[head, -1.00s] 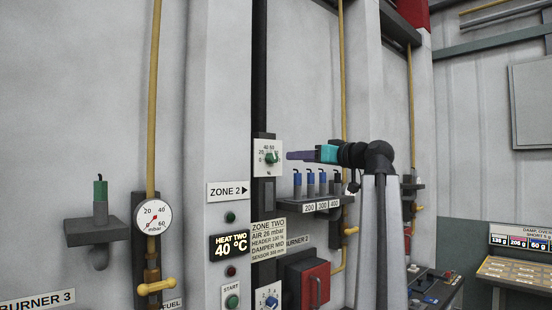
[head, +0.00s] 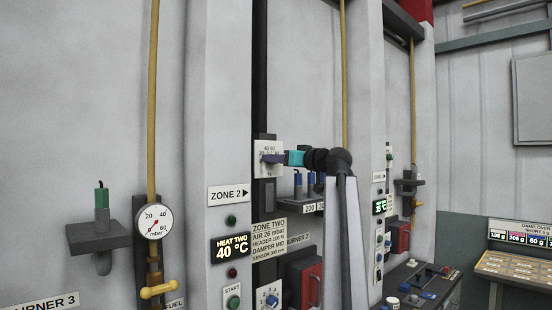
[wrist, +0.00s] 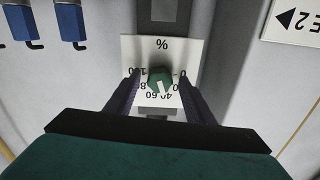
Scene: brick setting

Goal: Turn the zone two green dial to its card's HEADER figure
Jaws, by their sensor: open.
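The green dial (wrist: 158,79) sits on a white plate marked in % with figures from 0 to 100. It shows upside down in the wrist view. Its white mark points down in that picture, toward the 40 and 60 figures. My gripper (wrist: 160,84) is open, with one dark finger on each side of the dial; I cannot tell whether they touch it. In the head view my gripper (head: 266,159) is at the dial plate (head: 262,148) and its fingers hide the dial. The zone two card (head: 268,234) below reads HEADER 100 %.
A ZONE 2 sign (head: 228,195) and a HEAT TWO display (head: 231,247) reading 40 °C are at left. A red box (head: 304,283) and a blue dial (head: 270,300) are below.

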